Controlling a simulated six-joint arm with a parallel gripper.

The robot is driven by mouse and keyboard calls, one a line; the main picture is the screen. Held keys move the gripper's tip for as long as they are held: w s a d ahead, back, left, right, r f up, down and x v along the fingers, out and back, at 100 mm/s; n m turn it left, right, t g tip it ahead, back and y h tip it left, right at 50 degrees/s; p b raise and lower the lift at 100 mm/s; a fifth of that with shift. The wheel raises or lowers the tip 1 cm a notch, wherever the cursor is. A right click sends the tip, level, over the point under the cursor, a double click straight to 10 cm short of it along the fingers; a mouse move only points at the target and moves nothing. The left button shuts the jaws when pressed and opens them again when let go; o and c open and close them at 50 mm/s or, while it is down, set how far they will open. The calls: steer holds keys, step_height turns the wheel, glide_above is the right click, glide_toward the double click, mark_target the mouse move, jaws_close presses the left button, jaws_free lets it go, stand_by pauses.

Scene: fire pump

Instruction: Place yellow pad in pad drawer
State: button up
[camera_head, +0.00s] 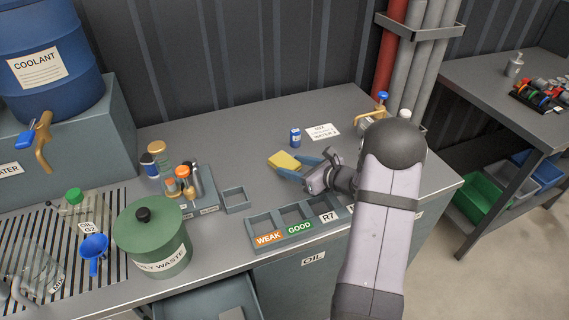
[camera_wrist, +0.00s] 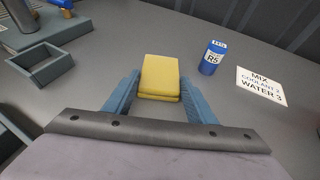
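The yellow pad (camera_head: 284,161) lies on the grey bench, left of my gripper (camera_head: 296,165). In the wrist view the pad (camera_wrist: 160,78) sits between the tips of the two blue fingers of my gripper (camera_wrist: 160,80). The fingers are spread on either side of it; whether they touch its edges is hard to tell. A drawer (camera_head: 205,297) stands pulled out below the bench's front edge, partly cut off by the frame. No label naming it as the pad drawer can be read.
A blue R5 can (camera_wrist: 212,57) and a white mix card (camera_wrist: 261,85) lie right of the pad in the wrist view. A compartment tray (camera_head: 297,223), a small empty tray (camera_head: 236,200) and a green waste pot (camera_head: 152,238) stand nearer the front.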

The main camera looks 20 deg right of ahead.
steer(key=shift+c, duration=1.2)
step_height(320, 180, up, 17)
steer(key=p, duration=0.5)
steer(key=shift+p, duration=0.4)
steer(key=b, duration=0.3)
glide_above(303, 170)
step_height(303, 170, down, 7)
steer(key=shift+f+b, duration=2.15)
steer(key=shift+f, duration=2.7)
steer(key=shift+f, duration=0.2)
